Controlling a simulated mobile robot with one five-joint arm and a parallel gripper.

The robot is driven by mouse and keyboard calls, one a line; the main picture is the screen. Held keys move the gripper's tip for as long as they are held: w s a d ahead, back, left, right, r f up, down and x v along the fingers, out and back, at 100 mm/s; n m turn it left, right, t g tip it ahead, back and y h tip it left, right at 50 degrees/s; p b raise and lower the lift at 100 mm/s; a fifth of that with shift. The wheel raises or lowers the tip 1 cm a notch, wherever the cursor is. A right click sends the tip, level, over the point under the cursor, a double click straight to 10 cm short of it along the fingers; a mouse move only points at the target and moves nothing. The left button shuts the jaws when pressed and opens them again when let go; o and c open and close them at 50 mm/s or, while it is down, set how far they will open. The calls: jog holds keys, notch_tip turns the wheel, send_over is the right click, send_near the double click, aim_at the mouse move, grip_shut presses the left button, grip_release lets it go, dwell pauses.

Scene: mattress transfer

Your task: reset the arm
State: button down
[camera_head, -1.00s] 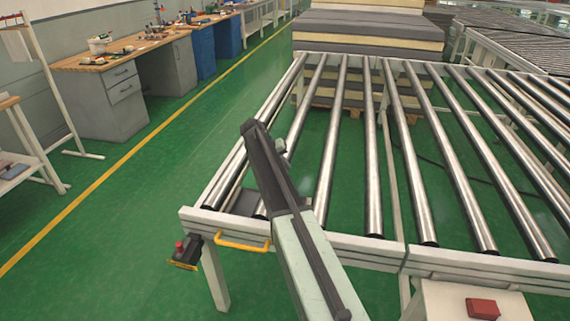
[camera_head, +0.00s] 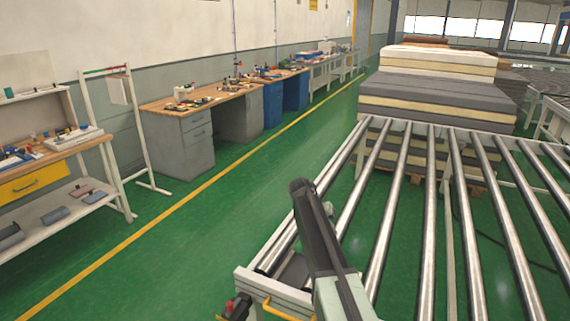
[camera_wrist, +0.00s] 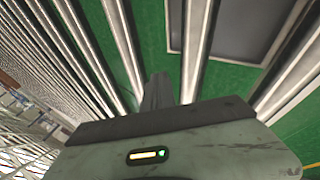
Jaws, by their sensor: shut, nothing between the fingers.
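My gripper (camera_wrist: 158,92) shows in the wrist view as a narrow dark grey shape with its fingers together and nothing between them. It points over the metal rollers of the conveyor. In the head view my arm rises from the bottom edge over the near left corner of the roller conveyor (camera_head: 262,290), with its dark upper part leaning up and left. The gripper itself is mostly hidden behind the arm there.
Stacked mattresses (camera_head: 435,98) lie beyond the conveyor's far end. Workbenches (camera_head: 200,105) line the left wall, and a shelf bench (camera_head: 60,155) stands nearer at left. The green floor (camera_head: 200,225) between them and the conveyor is clear.

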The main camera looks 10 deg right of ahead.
jog(key=s+a+f+n+y, duration=0.1)
jog(key=s+a+y, duration=0.1)
jog(key=s, duration=0.7)
jog(key=s+a+f+n+y, duration=0.1)
jog(key=s+a, duration=0.4)
jog(key=s, duration=0.5)
jog(key=s+a+f+n+y, duration=0.1)
jog(key=s+a+n+y, duration=0.1)
jog(key=s, duration=0.7)
jog(key=shift+s+a+f+y, duration=0.3)
jog(key=shift+s+a+y, duration=0.1)
jog(key=shift+a+y, duration=0.35)
